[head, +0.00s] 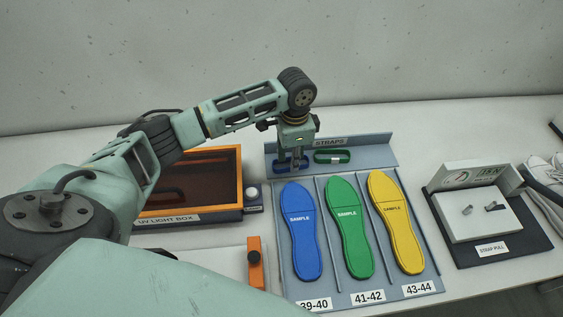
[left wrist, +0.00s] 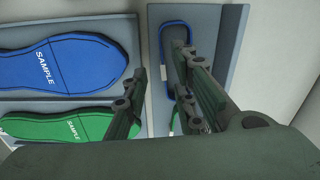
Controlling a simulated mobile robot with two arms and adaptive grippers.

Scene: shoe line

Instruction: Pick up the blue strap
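The blue strap (left wrist: 174,23) is a loop with a pale tag, lying in the grey strap tray in the left wrist view. In the head view only bits of the blue strap (head: 282,169) show around my gripper's fingers. My left gripper (head: 291,163) points down over the tray's left part. In the left wrist view its two fingers (left wrist: 165,90) are spread apart, with one finger overlapping the strap's right side in the picture. I see nothing held; contact with the strap cannot be told. My right gripper is not in view.
A green strap (head: 332,156) lies to the right in the same tray (head: 372,158). Blue (head: 301,235), green (head: 349,230) and yellow (head: 397,225) insoles lie in front. The UV light box (head: 190,216) stands left, the strap pull device (head: 480,215) right.

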